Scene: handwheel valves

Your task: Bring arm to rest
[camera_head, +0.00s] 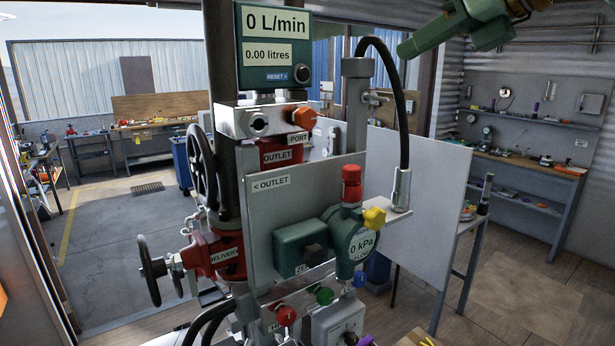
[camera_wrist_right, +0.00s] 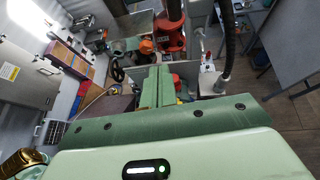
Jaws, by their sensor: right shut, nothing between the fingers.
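My right gripper (camera_head: 408,46) is green and hangs at the upper right of the head view, its arm coming in from the top right. Its fingers point left toward the black hose, and I see no contact with anything. In the right wrist view the two green fingers (camera_wrist_right: 158,72) lie together, shut and empty. The valve stand fills the middle of the head view. It has a meter display (camera_head: 272,46) reading 0 L/min, a red DELIVERY valve (camera_head: 212,252), a handwheel (camera_head: 153,270) and a green gauge (camera_head: 362,243) reading 0 kPa. My left gripper is out of view.
A black hose (camera_head: 402,100) arches beside the stand, close to my right gripper in the picture. A white panel (camera_head: 418,215) stands to the right. A workbench (camera_head: 520,172) lines the right wall. Open floor (camera_head: 120,235) lies at the left.

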